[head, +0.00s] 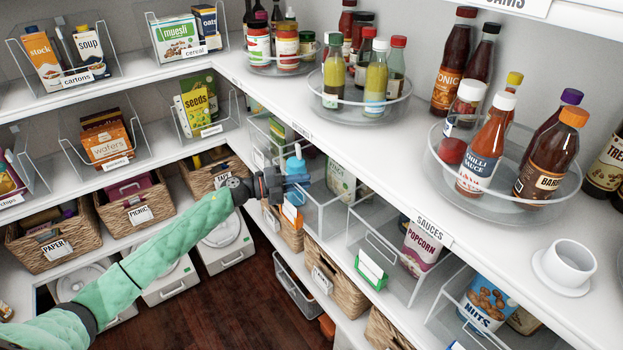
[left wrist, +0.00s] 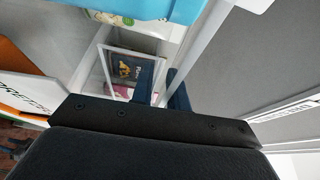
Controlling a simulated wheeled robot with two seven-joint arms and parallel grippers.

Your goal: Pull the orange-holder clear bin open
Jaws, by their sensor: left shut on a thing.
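The clear bin (head: 312,188) with the orange label holder (head: 290,214) is on the level below the right-hand white shelf. In the left wrist view the orange holder (left wrist: 18,68) carries a white card whose text is only partly readable, and a light blue item (left wrist: 150,8) shows at the top. My left gripper (head: 284,186) is at the bin's front. In the wrist view its dark fingers (left wrist: 164,90) are on either side of a clear strip, shut on the bin's edge. My own gripper body hides part of the bin's front. My right gripper is not in view.
A clear bin with a green holder (head: 370,266) stands nearer on the same level. Wicker baskets (head: 334,280) are below. The white shelf (head: 330,130) overhangs the bins and carries turntables of bottles. Open wooden floor (head: 235,290) lies in front.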

